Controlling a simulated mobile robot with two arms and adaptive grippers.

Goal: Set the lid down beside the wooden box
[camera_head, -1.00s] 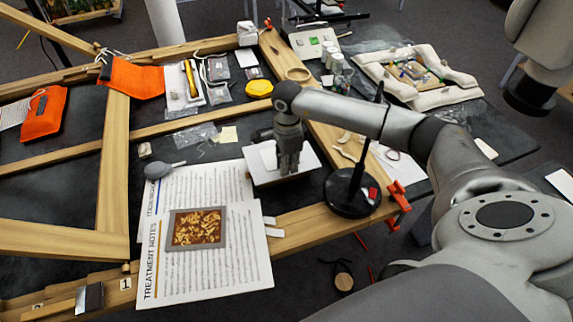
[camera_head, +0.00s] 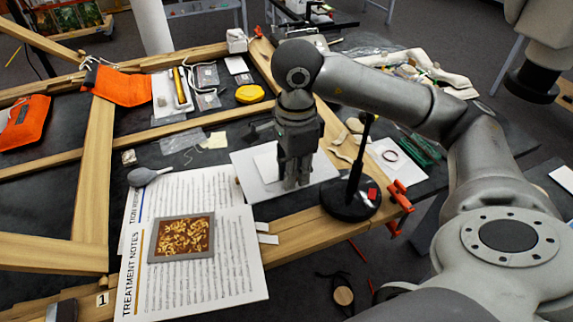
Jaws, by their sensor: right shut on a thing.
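My right gripper (camera_head: 292,184) points down in the middle of the head view. Its fingers are shut at a pale, flat, plate-like lid (camera_head: 322,170), with a smaller white square (camera_head: 266,167) on its top. The grip point itself is hidden by the fingers. The lid looks close to level and appears to be above the dark table surface, but the gap is hard to judge. I cannot make out a wooden box; it may be hidden under the lid or my arm.
A black round stand with an upright rod (camera_head: 351,200) is close to the lid's right. Treatment notes (camera_head: 215,285) with a framed gilt fragment (camera_head: 182,238) lie to the left. A grey bulb blower (camera_head: 143,176) and wooden frame bars (camera_head: 92,170) are farther left.

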